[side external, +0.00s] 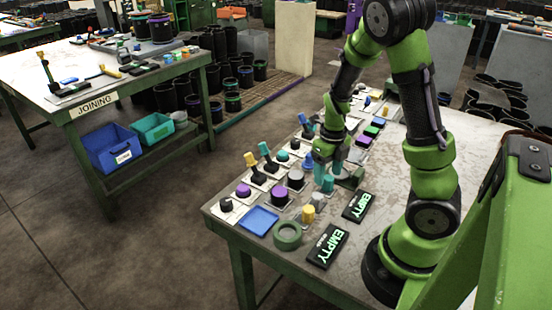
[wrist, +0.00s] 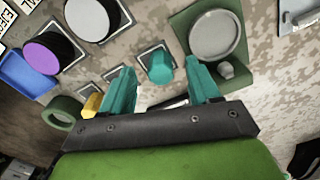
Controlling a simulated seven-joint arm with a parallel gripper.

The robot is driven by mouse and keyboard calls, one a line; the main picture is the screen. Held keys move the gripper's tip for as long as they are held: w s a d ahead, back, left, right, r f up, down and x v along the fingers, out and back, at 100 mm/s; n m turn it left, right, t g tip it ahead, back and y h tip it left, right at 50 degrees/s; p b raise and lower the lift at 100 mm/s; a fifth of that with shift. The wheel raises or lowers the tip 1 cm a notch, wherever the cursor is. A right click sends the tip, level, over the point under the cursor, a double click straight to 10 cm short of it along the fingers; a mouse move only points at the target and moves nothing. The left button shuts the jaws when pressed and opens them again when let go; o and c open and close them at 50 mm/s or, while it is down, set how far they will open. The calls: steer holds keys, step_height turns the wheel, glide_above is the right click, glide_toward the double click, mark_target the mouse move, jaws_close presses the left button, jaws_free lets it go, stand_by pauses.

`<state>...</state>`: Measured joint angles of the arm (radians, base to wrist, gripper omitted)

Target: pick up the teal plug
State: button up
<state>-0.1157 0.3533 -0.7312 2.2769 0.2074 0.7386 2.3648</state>
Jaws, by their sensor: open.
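The teal plug (wrist: 160,68) stands on a small dark square plate in the wrist view, between and just beyond my two teal fingers. In the side external view a teal piece that appears to be the plug (side external: 327,184) shows just below my gripper (side external: 325,172). My gripper (wrist: 162,78) is open, with one finger on each side of the plug in the wrist view and visible gaps between. I cannot tell the fingertips' exact height above the table.
A green block with a grey disc (wrist: 215,35) sits close to the right finger. A yellow plug (wrist: 92,104), green ring (wrist: 62,112), purple-topped cylinder (wrist: 42,57) and white-topped cylinder (wrist: 92,16) stand left. Black EMPTY plates (side external: 327,245) lie toward the table's front.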

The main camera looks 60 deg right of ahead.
steer(key=shift+f, duration=0.55)
steer(key=c, duration=1.1)
steer(key=shift+r, duration=0.15)
